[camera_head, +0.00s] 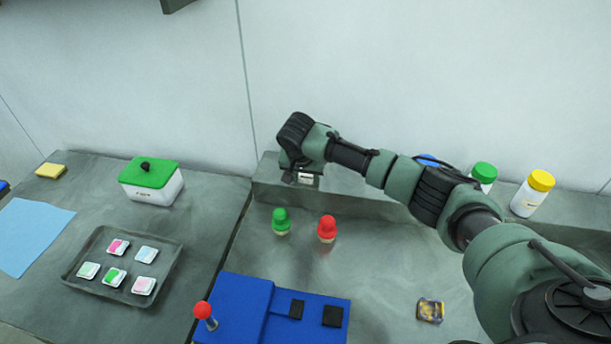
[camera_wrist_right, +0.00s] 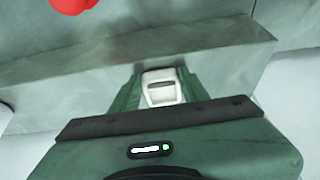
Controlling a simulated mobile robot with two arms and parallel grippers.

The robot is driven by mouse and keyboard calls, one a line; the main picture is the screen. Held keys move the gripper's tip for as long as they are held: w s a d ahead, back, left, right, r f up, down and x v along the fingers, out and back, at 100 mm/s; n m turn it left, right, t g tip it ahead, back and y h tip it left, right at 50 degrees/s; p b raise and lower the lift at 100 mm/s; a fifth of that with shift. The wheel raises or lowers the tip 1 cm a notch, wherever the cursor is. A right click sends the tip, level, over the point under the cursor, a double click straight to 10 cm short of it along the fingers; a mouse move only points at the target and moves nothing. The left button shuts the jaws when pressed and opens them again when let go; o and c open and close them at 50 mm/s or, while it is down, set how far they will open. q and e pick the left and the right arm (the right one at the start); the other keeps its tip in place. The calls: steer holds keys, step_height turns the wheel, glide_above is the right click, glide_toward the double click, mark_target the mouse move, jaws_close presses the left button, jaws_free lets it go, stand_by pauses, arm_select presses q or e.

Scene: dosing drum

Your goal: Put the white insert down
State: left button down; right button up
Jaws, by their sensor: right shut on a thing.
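The white insert (camera_wrist_right: 161,87) shows in the right wrist view as a small white piece with a dark slot, between the two green fingers. My right gripper (camera_wrist_right: 162,93) is shut on it. In the head view my right gripper (camera_head: 304,179) points down near the left end of the raised grey ledge (camera_head: 362,199) at the wall. A small pale part shows there at the gripper, partly covered by it. I cannot tell whether the insert touches the ledge. My left gripper is out of view.
A green-capped peg (camera_head: 281,222) and a red-capped peg (camera_head: 327,229) stand before the ledge. A blue fixture (camera_head: 240,305) with a red-knobbed lever lies in front. A tray (camera_head: 98,283) of several colored packets and a green-lidded box (camera_head: 150,183) are left. Bottles (camera_head: 532,194) stand right.

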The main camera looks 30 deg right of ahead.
steer(key=shift+f, duration=0.1)
steer(key=o, duration=1.3)
steer(key=shift+o, duration=0.2)
steer(key=b+v, duration=0.2)
steer(key=v, duration=1)
